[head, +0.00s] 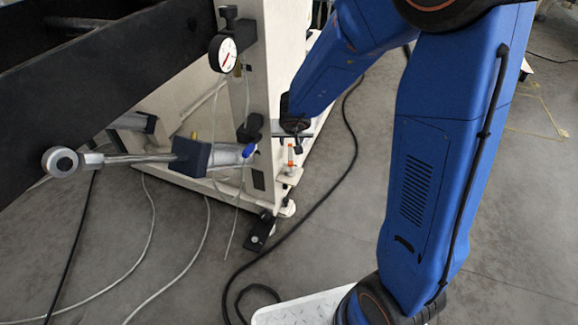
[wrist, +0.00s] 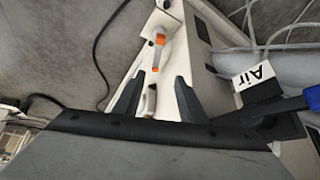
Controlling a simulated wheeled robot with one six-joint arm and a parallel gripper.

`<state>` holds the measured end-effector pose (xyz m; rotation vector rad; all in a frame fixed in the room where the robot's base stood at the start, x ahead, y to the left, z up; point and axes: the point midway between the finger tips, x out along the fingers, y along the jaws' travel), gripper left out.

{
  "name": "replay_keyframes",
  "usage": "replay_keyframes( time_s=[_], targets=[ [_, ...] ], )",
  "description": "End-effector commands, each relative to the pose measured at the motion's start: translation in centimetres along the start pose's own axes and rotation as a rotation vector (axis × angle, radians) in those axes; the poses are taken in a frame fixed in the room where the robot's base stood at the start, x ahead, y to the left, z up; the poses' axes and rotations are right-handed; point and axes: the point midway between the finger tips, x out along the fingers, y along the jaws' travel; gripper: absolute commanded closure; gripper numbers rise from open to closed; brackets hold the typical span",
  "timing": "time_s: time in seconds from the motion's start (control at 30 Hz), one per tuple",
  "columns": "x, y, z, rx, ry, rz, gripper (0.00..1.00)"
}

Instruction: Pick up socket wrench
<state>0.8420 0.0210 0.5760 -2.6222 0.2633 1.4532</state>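I cannot make out a socket wrench with certainty. A metal rod with a round ring end (head: 62,161) juts left from a dark block on the machine in the head view; it looks fixed there. My gripper (wrist: 157,78) is open in the wrist view, its two dark fingers apart. Between and beyond them is a slim orange-and-white piece (wrist: 159,40) over a pale ledge. It also shows upright on a small ledge in the head view (head: 290,156), just below my gripper's dark end. I see nothing held. The fingers are hard to make out in the head view.
A cream machine post (head: 262,60) carries a dial gauge (head: 223,53). A black block labelled "Air" (wrist: 257,80) with a blue fitting (wrist: 312,98) is close to the right of my gripper. A black cable (head: 320,203) and pale hoses cross the grey floor.

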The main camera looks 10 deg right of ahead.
Motion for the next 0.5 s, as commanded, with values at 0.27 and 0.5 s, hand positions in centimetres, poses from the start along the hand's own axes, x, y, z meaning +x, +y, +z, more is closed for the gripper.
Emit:
replay_keyframes(
  time_s=[0.27,0.5],
  targets=[
    [2.1,0.5,1.2,-0.001,-0.037,0.040,0.62],
    [4.8,0.6,1.2,-0.002,-0.037,0.039,0.62]
  ],
)
